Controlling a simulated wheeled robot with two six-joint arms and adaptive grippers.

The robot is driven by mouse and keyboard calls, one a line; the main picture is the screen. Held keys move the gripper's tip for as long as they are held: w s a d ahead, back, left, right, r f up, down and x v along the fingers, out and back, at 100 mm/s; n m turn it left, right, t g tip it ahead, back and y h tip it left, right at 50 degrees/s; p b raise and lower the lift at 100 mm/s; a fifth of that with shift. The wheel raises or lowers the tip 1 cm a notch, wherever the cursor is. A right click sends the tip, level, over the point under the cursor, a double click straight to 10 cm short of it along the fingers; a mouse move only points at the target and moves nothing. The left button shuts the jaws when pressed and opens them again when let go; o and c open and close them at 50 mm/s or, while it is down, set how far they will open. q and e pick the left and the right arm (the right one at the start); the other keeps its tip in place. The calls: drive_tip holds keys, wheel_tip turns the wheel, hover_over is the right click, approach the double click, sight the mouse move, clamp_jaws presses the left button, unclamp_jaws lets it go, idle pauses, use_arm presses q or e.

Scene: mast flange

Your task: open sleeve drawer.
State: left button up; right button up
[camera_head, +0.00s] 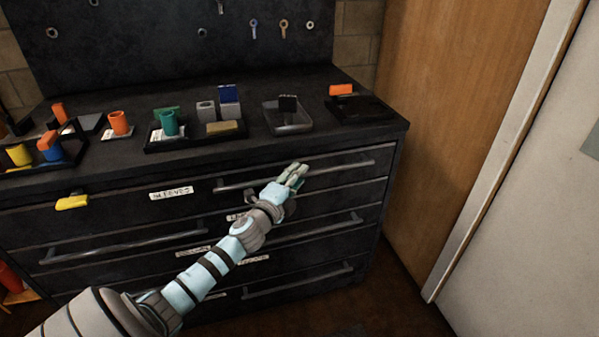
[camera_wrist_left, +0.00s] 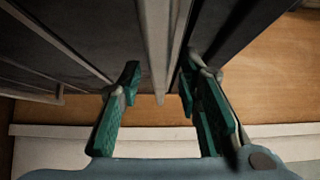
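The top drawer (camera_head: 345,177) of the black cabinet looks shut. A white label (camera_head: 171,193) on its front seems to read "SLEEVES", though it is small. Its long grey bar handle (camera_head: 340,166) runs across the right part of the front. My left gripper (camera_head: 294,174) is at the middle of this handle. In the left wrist view its two green-padded fingers (camera_wrist_left: 160,95) stand apart, with a grey bar (camera_wrist_left: 157,50) running between them. I see a gap on both sides of the bar; exact contact cannot be told. My right gripper is out of view.
More drawers with bar handles (camera_head: 125,244) lie below and to the left. A wooden panel (camera_head: 450,90) stands to the right.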

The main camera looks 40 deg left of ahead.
use_arm(q)
drive_tip(key=shift+w+a, duration=0.1)
drive_tip(key=shift+w, duration=0.5)
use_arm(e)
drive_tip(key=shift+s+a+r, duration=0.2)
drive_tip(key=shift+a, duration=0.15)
use_arm(q)
drive_tip(key=shift+c, duration=0.4)
clamp_jaws()
